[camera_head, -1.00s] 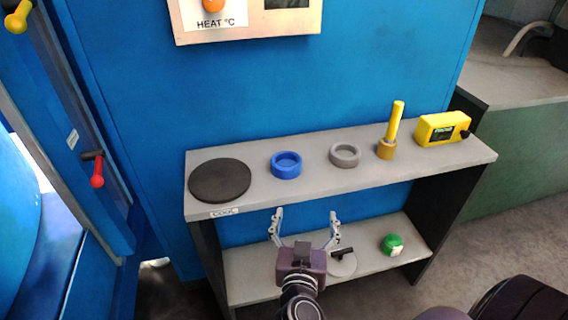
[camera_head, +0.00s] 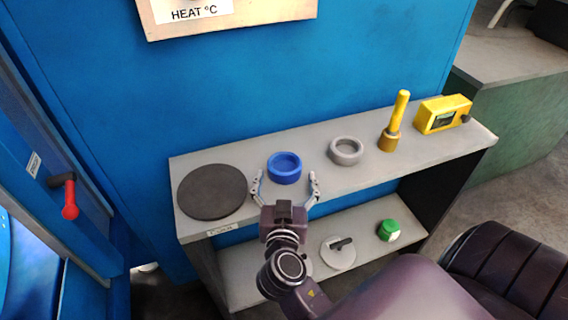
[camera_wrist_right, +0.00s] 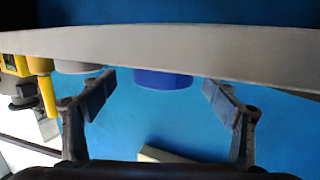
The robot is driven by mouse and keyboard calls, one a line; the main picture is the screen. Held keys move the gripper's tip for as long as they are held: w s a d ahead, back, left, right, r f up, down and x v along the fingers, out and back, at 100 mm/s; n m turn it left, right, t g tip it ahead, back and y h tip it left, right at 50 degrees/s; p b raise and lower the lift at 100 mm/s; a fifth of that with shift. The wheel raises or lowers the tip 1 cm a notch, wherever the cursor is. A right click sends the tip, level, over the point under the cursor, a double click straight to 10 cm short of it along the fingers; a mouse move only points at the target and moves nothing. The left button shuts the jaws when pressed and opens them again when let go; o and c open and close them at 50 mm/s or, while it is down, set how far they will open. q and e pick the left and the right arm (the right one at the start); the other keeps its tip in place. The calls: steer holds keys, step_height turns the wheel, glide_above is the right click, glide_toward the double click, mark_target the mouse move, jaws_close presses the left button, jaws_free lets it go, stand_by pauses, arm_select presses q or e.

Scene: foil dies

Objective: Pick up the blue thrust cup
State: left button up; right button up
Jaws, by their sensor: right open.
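The blue thrust cup (camera_head: 284,168) is a short open ring-shaped cup on the top shelf, between the dark disc and the grey ring. In the right wrist view the blue cup (camera_wrist_right: 162,79) shows between the two fingers, a little beyond them. My right gripper (camera_head: 286,186) is open and empty, its fingers spread on either side of the cup's near side. The right gripper's fingers (camera_wrist_right: 158,88) also show apart in the wrist view. I cannot tell whether they touch the shelf. My left gripper is not in view.
On the grey shelf top (camera_head: 330,190) stand a dark disc (camera_head: 212,191), a grey ring (camera_head: 346,151), a yellow-handled tool (camera_head: 396,120) and a yellow meter (camera_head: 442,114). The lower shelf holds a grey disc with a black handle (camera_head: 338,252) and a green item (camera_head: 389,230). A blue wall rises behind.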

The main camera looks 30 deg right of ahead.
mark_target(285, 157)
steer(key=x, duration=0.1)
steer(key=p+x, duration=0.2)
steer(key=x, duration=0.1)
steer(key=shift+w+a+r, duration=0.2)
steer(key=shift+r, duration=0.15)
steer(key=shift+w+d+f, duration=0.1)
steer(key=shift+w+d, duration=0.15)
steer(key=shift+w+d+f, duration=0.1)
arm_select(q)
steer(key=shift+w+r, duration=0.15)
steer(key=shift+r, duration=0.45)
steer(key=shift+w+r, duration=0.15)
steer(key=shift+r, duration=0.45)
arm_select(e)
steer(key=c, duration=1.5)
